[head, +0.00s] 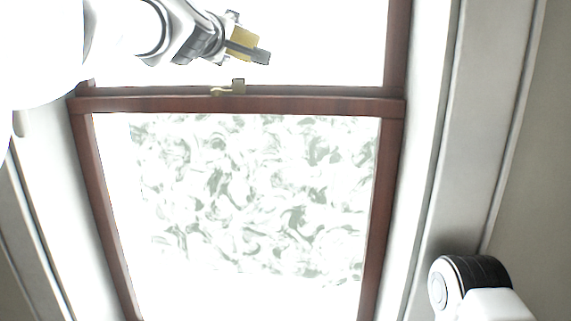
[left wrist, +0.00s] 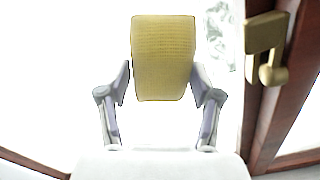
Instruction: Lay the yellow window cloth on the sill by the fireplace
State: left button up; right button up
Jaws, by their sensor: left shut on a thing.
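The yellow window cloth (left wrist: 163,58) is held between the fingers of my left gripper (left wrist: 163,80), as the left wrist view shows. It looks flat and roughly rectangular. In the head view the cloth (head: 243,40) shows small at the upper middle, partly behind a finger of my left gripper (head: 250,50). The gripper is in front of the window, above its middle rail. The sill is not clearly visible in either view. My right gripper is not in view; only a part of my right arm shows at the lower right of the head view.
The window has a dark red wooden frame (head: 300,104) and a brass latch (head: 230,88) on the rail. The latch (left wrist: 267,50) is close to the right of the cloth in the left wrist view. The lower pane (head: 250,200) has a green-white swirl pattern. Pale trim stands at right.

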aim_at(251, 39)
pick_arm(q)
jog(key=d, duration=0.1)
jog(key=d+p, duration=0.1)
jog(key=d, duration=0.2)
jog(key=shift+s+d, duration=0.2)
jog(key=shift+s, duration=0.15)
jog(key=shift+w, duration=0.15)
jog(key=a, duration=0.1)
jog(key=a+b, duration=0.1)
jog(key=a, duration=0.2)
jog(key=shift+w+a, duration=0.25)
jog(key=shift+a, duration=0.05)
jog(key=shift+d, duration=0.1)
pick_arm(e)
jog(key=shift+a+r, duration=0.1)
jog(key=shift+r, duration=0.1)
pick_arm(q)
jog(key=shift+d, duration=0.1)
